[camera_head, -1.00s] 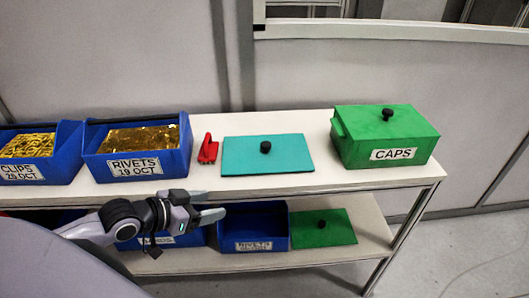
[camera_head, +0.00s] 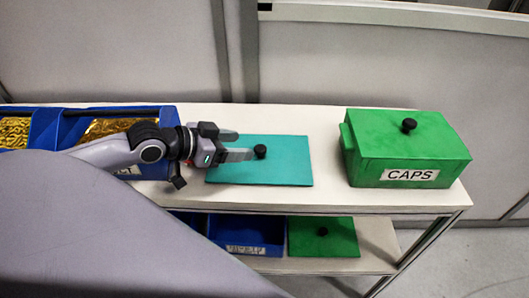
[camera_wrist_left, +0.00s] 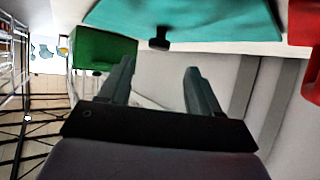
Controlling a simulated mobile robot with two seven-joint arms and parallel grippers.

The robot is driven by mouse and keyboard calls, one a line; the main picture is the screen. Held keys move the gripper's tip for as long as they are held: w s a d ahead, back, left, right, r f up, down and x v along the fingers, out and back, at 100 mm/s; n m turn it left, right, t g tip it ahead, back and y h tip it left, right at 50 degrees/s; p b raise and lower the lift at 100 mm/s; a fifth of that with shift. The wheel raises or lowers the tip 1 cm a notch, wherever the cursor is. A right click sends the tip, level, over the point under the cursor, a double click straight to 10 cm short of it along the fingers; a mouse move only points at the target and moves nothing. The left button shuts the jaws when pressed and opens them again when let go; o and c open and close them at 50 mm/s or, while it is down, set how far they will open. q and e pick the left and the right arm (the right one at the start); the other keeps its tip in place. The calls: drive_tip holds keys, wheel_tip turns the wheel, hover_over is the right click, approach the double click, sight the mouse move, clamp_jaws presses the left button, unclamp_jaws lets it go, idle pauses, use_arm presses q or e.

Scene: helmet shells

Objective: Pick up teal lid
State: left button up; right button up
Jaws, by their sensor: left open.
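The teal lid (camera_head: 285,174) lies flat on the white top shelf, with a black knob (camera_head: 260,151) near its middle. My left gripper (camera_head: 240,144) is open and reaches in from the left over the lid's left part, its fingertips close to the knob. In the left wrist view the lid (camera_wrist_left: 195,14) is at the top, its knob (camera_wrist_left: 159,42) ahead of the open fingers (camera_wrist_left: 158,72) and apart from them. The gripper hides part of the lid's far left edge in the head view. My right gripper is not in view.
A green CAPS bin (camera_head: 405,150) with a lid and black knob stands to the right. Blue bins (camera_head: 45,130) with golden contents stand at the left. The lower shelf holds a blue bin (camera_head: 250,232) and a green lid (camera_head: 318,243). Shelf space between teal lid and CAPS bin is clear.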

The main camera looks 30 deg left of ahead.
sight(261, 147)
use_arm(q)
drive_tip(key=shift+f+x, duration=0.25)
drive_tip(key=shift+x, duration=2.85)
drive_tip(key=shift+s, duration=0.15)
drive_tip(key=shift+c, duration=0.3)
drive_tip(key=c, duration=1.1)
drive_tip(key=shift+r, duration=0.15)
